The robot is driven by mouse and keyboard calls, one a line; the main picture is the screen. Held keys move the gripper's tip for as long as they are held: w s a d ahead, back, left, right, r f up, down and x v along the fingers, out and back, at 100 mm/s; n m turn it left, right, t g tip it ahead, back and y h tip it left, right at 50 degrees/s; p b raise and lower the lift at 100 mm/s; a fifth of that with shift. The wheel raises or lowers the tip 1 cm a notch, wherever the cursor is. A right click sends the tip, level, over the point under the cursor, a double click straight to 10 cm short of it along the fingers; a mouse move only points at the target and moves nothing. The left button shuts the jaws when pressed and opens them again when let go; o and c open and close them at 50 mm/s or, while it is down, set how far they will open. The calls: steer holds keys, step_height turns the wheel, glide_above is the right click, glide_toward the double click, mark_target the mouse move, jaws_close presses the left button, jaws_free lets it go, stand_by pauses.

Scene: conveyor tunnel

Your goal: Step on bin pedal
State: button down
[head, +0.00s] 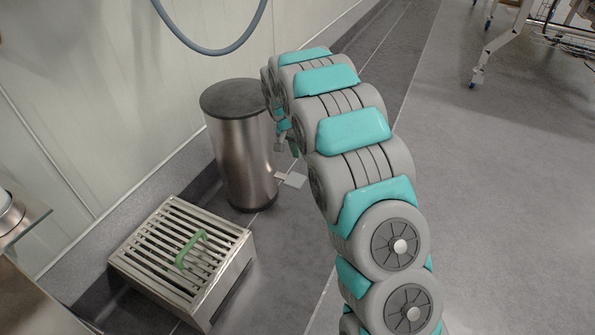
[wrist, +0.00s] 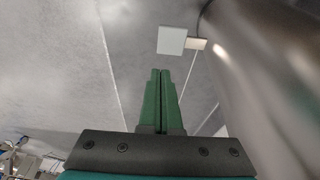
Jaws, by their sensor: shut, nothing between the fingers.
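The bin (head: 240,150) is a brushed metal cylinder with a dark lid (head: 236,97), which is down. It stands on the floor by the wall. Its flat pale pedal (head: 293,180) sticks out low on the right side. In the wrist view the pedal (wrist: 172,41) lies beyond my fingertips, with the bin (wrist: 262,60) at the right. My gripper (wrist: 161,73) has green fingers pressed together and empty. It points toward the pedal, apart from it. In the head view my gripper (head: 293,146) is mostly hidden by my arm, above the pedal and beside the bin.
A slatted metal step (head: 150,262) with a green handle (head: 190,248) stands in front of the bin. A grey hose (head: 212,50) hangs on the wall. The floor (head: 480,190) to the right is clear. A wheeled frame (head: 500,45) stands at the far right.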

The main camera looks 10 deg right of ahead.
mark_target(301, 183)
steer(key=x, duration=0.5)
steer(key=b+x, duration=0.1)
steer(key=x, duration=0.3)
steer(key=a+x, duration=0.1)
steer(key=x, duration=0.4)
steer(key=shift+f, duration=0.4)
steer(key=shift+d+f, duration=0.1)
steer(key=shift+s+d+f+t+y+p, duration=0.2)
steer(key=shift+f+t+y, duration=0.15)
steer(key=shift+f+y, duration=0.2)
steer(key=shift+s+d+f+t+y+p, duration=0.15)
steer(key=shift+f+t+y, duration=0.25)
steer(key=shift+f, duration=1.45)
